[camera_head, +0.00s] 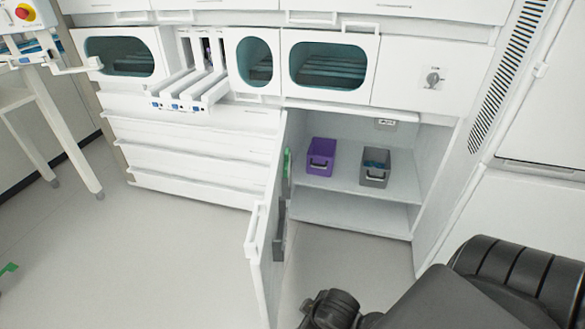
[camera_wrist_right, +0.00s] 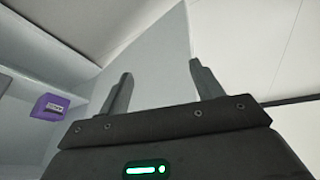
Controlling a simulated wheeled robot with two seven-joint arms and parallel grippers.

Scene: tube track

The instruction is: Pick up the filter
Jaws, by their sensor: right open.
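I cannot make out a filter for certain in either view. A purple bin (camera_head: 321,150) and a grey bin (camera_head: 374,180) stand on the upper shelf of an open cabinet in the head view. The grey bin has something blue in it, too small to identify. The purple bin also shows at the left of the right wrist view (camera_wrist_right: 42,112). My right gripper (camera_wrist_right: 163,80) is open, with nothing between its fingers, apart from the bins. My left gripper is out of view.
The cabinet door (camera_head: 266,240) stands open towards me, left of the shelves. The lower shelf (camera_head: 345,212) looks empty. White drawers (camera_head: 190,165) lie to the left, below pulled-out rails (camera_head: 190,92). The floor (camera_head: 130,250) at left is mostly clear.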

